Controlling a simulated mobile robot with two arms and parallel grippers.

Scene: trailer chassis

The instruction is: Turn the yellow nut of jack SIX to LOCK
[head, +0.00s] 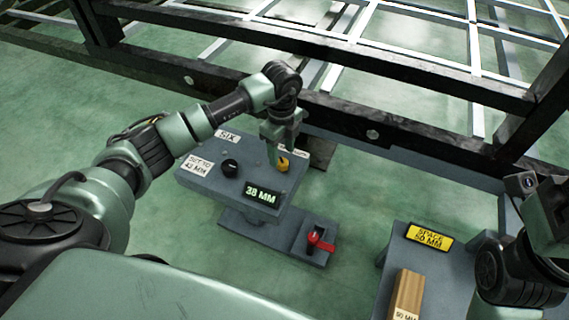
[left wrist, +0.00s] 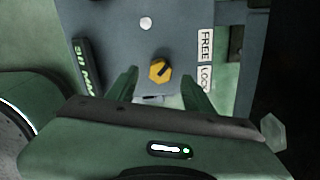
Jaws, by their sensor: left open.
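The yellow nut (head: 283,163) sits on the grey top of jack SIX (head: 215,186), near its back right. In the left wrist view the nut (left wrist: 160,70) bears a dark mark pointing right and slightly up. The FREE label (left wrist: 205,44) and the LOCK label (left wrist: 204,78) stand to its right. My left gripper (head: 275,154) points down at the nut. In the left wrist view its open fingers (left wrist: 158,78) stand on either side of the nut, with gaps between. My right arm shows at the right edge, but its fingers do not show.
The jack carries a black knob (head: 230,167), a 38 MM display (head: 262,195) and a SET TO 42 MM label (head: 197,165). A red lever (head: 319,240) sits low in front. A wooden block (head: 407,293) lies on a stand at right. The dark chassis beam (head: 330,107) runs close behind.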

